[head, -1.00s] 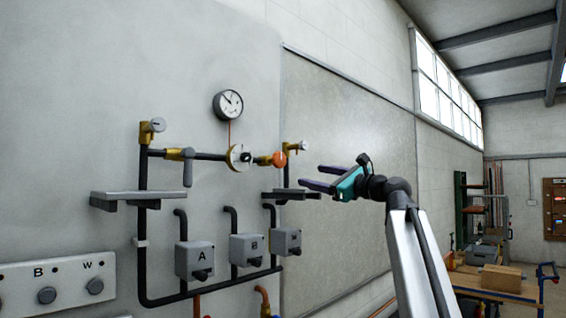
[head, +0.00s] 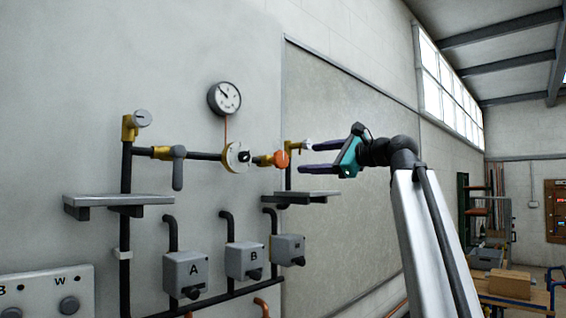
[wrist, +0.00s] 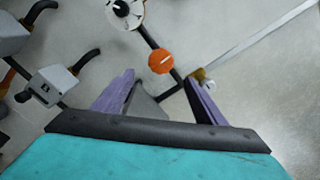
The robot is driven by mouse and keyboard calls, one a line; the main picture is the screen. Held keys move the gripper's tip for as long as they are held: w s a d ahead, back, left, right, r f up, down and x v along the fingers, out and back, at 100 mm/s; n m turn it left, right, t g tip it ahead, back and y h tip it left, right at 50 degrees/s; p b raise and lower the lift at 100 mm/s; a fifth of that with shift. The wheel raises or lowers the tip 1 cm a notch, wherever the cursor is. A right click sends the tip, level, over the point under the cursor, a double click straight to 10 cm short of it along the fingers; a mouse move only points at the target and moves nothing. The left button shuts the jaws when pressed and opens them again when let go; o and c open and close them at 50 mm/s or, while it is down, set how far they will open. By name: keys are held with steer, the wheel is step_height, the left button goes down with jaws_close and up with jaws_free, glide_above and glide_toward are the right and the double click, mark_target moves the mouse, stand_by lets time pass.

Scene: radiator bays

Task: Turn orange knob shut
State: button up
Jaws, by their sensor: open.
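The orange knob (head: 282,159) sits on a brass valve fitting on the dark pipe, right of a round cream dial. In the wrist view the orange knob (wrist: 161,61) lies beyond the fingertips, roughly above the gap between them, with a pale mark on its face. My gripper (head: 305,160) has purple fingers and a teal body. Its fingers are apart with nothing between them, pointing left toward the knob in the head view. The wrist view shows my gripper (wrist: 162,83) open as well. The knob appears apart from the fingers.
A pressure gauge (head: 225,98) is above the pipe. Grey shelves (head: 118,199) and (head: 307,197) jut from the wall below it. Boxes marked A (head: 187,273) and B (head: 245,260) hang lower. A lever valve (head: 178,167) is at left.

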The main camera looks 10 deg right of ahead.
mark_target(284, 161)
steer(key=p+x, duration=0.5)
steer(key=x, duration=0.8)
steer(key=shift+w+a, duration=0.1)
steer(key=shift+w, duration=0.25)
steer(key=shift+c, duration=0.2)
steer(key=c, duration=1)
